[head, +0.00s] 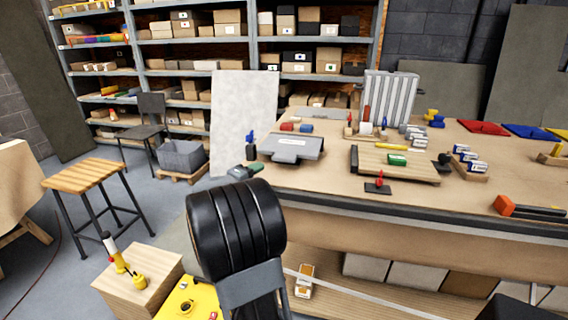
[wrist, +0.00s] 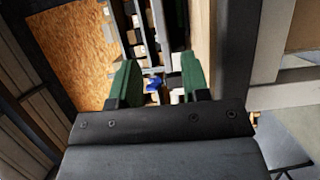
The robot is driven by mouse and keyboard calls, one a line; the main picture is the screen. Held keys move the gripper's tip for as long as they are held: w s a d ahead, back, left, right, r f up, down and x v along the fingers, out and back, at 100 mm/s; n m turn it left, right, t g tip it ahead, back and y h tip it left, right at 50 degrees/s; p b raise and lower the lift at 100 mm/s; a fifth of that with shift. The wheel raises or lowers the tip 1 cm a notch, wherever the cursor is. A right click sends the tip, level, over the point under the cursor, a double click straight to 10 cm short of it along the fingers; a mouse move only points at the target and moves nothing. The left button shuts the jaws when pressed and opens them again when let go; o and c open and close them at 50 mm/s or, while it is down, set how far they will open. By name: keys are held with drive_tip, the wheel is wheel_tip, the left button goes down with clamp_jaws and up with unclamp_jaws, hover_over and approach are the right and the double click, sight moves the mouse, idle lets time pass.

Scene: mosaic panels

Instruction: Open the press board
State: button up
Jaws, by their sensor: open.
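Behind the fingers I see shelving and a small blue thing in the distance, and no press board.
The workbench (head: 320,183) carries a wooden board (head: 420,172) with a green block, a grey ribbed panel (head: 390,97), and an orange-headed tool (head: 529,208) near the front edge. A stool (head: 85,174) and a wooden crate (head: 140,282) stand at left.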

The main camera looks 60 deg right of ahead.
sight(281, 160)
drive_tip(key=d, duration=0.4)
drive_tip(key=d+p, duration=0.1)
drive_tip(key=d, duration=0.4)
drive_tip(key=s+d, duration=0.1)
drive_tip(key=d, duration=0.3)
drive_tip(key=shift+d+p, duration=0.2)
drive_tip(key=shift+p, duration=0.1)
clamp_jaws()
